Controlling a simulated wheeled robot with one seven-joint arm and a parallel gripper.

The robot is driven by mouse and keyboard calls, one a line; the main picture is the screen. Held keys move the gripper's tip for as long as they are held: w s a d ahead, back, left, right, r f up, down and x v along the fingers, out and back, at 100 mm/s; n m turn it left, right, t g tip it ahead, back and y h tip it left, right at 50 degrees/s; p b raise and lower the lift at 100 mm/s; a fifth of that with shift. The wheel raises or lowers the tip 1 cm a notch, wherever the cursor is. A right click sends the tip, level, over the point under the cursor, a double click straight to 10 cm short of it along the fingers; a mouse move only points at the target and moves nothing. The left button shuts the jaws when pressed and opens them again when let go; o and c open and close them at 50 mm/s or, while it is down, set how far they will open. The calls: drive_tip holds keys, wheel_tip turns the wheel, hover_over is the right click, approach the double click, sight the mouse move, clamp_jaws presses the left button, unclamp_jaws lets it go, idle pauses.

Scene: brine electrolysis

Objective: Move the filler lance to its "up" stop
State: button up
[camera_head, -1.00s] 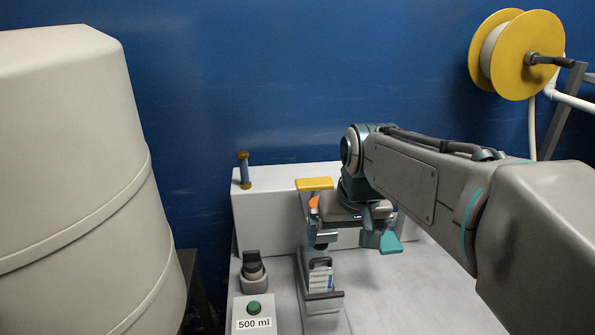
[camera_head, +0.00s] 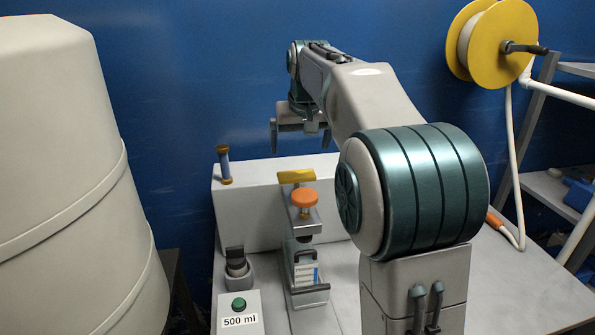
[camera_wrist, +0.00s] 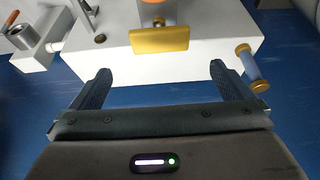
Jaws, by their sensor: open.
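The filler stands on a grey bench, with a yellow bar (camera_head: 296,176) and an orange knob (camera_head: 304,198) at its top. I cannot tell for sure which part is the lance. The yellow bar also shows in the wrist view (camera_wrist: 160,39), at the edge of a white housing. My gripper (camera_head: 300,140) is open and empty. It is above and behind the yellow bar, near the blue wall. In the wrist view my two fingers (camera_wrist: 160,70) are spread wide, and the bar lies beyond the gap between them, touching neither.
A blue post with brown ends (camera_head: 224,165) stands on the white housing (camera_head: 260,203), left of the bar. A green button (camera_head: 239,304) with a "500 ml" label is in front. A large pale tank (camera_head: 60,190) fills the left. A yellow spool (camera_head: 497,42) hangs at right.

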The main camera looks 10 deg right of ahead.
sight(297, 174)
drive_tip(key=x, duration=1)
drive_tip(key=shift+w+f, duration=0.15)
drive_tip(key=c, duration=1.1)
drive_tip(key=shift+r+p, duration=1.6)
drive_tip(key=shift+r, duration=0.85)
drive_tip(key=o, duration=1.1)
